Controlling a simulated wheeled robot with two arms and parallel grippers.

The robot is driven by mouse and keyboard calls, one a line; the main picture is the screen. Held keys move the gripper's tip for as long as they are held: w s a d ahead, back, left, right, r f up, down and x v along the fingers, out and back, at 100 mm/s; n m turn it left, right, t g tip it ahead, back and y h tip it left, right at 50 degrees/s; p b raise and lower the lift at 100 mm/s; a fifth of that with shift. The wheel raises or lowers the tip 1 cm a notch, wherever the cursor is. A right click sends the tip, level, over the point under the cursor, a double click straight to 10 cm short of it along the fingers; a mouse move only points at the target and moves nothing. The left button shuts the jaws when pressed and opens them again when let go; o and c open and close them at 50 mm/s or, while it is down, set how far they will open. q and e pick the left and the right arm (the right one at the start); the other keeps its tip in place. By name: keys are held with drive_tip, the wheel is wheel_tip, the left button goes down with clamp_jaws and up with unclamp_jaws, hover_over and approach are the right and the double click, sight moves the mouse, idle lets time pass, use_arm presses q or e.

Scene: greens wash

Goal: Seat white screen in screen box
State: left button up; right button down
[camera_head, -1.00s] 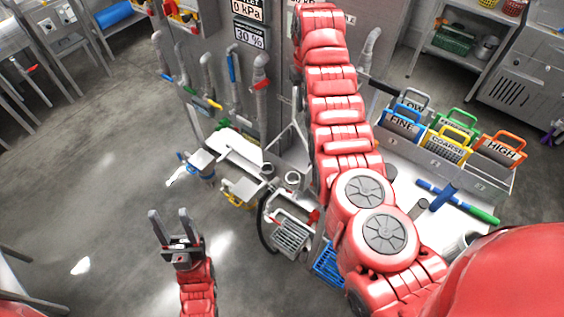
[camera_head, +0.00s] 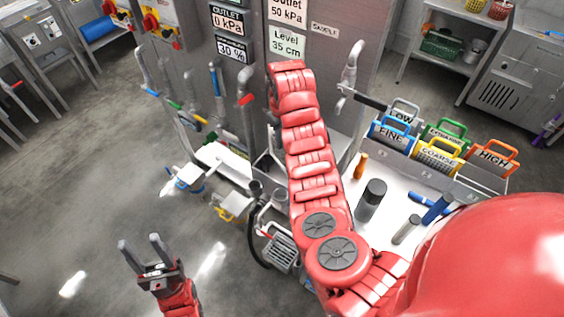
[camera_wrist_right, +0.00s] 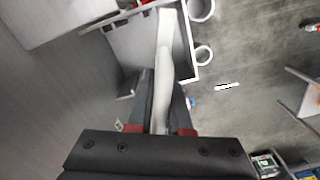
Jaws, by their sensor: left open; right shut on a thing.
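My right gripper (camera_wrist_right: 162,92) is shut on a pale, narrow, elongated thing, probably the white screen (camera_wrist_right: 164,55) seen nearly edge-on. It stretches forward from between the dark fingers. Ahead of it in the right wrist view is a grey open box (camera_wrist_right: 192,77), perhaps the screen box. The thing overlaps the box in the picture; I cannot tell whether it is inside or above it. In the head view my red right arm hides the right gripper and the held thing. My left gripper (camera_head: 141,244) is open and empty over the floor at lower left.
A grey cabinet wall with pipes and display panels stands behind my right arm. Labelled caddies, including a yellow COARSE one (camera_head: 437,158), stand at right. A dark cylinder (camera_head: 371,200) and a blue-handled tool (camera_head: 437,208) are on the bench. Floor around my left gripper is clear.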

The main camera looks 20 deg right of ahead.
sight(282, 160)
wheel_tip(282, 160, down, 4)
drive_tip(key=shift+f+b, duration=0.15)
drive_tip(key=shift+b, duration=0.7)
drive_tip(key=shift+a+f+p, duration=0.1)
drive_tip(key=shift+f+p, duration=0.6)
drive_tip(key=shift+p, duration=0.05)
drive_tip(key=shift+f, duration=0.55)
wheel_tip(282, 160, down, 3)
drive_tip(key=shift+r+p, duration=0.1)
drive_tip(key=shift+p, duration=0.65)
drive_tip(key=shift+f, duration=0.3)
drive_tip(key=c, duration=0.8)
unclamp_jaws()
drive_tip(key=shift+c, duration=0.2)
